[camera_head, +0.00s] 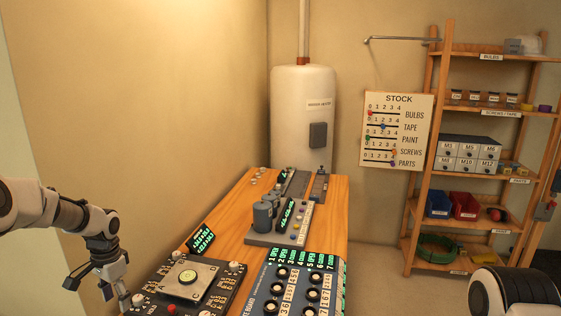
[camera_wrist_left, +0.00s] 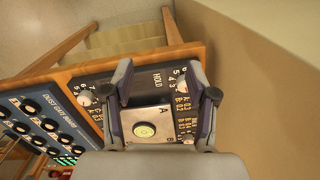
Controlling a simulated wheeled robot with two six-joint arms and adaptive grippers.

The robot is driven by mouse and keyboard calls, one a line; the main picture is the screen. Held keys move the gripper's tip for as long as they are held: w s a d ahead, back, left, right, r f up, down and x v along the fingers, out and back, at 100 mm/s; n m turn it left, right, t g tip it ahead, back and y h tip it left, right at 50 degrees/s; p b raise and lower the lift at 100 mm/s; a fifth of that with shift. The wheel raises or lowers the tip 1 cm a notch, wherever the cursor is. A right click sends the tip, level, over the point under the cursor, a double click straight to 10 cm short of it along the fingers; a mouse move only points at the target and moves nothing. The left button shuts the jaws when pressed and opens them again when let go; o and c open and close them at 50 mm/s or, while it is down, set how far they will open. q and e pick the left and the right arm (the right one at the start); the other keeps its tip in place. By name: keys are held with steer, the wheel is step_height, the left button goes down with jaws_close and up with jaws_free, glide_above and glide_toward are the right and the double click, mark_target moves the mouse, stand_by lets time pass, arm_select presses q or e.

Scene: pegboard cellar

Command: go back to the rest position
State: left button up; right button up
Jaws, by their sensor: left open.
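My left gripper (camera_head: 116,296) hangs at the lower left in the head view, pointing down beside the near left corner of the bench panel. In the left wrist view its two fingers (camera_wrist_left: 161,88) are apart with nothing between them. The dark panel (camera_wrist_left: 158,80) with a light square plate and a round green bubble level lies beyond the fingers. In the head view the same plate (camera_head: 186,281) lies just right of the gripper. My right gripper is out of view; only part of my right arm shows at the lower right.
A wooden bench (camera_head: 331,216) holds a blue knob panel (camera_head: 300,280) and a grey unit with cylinders (camera_head: 265,238). A white tank (camera_head: 302,120) stands behind it. A stock board (camera_head: 397,130) and wooden shelves (camera_head: 412,235) are at the right. The left wall is close to my left arm.

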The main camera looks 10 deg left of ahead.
arm_select(q)
steer(key=s+d+f+g, duration=0.1)
steer(key=d+f+g, duration=0.1)
steer(key=d+f, duration=0.35)
steer(key=s+d+f+m+g, duration=0.1)
steer(key=s+d+f+g, duration=0.1)
steer(key=s+d+f, duration=0.65)
steer(key=s+d+f+g, duration=0.1)
steer(key=s+d+f, duration=0.4)
steer(key=s+f, duration=0.6)
steer(key=s+d+r+n+t, duration=0.1)
steer(key=s+d+n+t, duration=0.3)
steer(key=s, duration=1)
steer(key=shift+n+t, duration=0.4)
steer(key=shift+t, duration=0.3)
steer(key=w, duration=0.4)
steer(key=shift+w+d+r+b, duration=0.1)
steer(key=shift+w+d+b, duration=0.15)
steer(key=shift+w+b, duration=0.1)
steer(key=shift+s, duration=0.15)
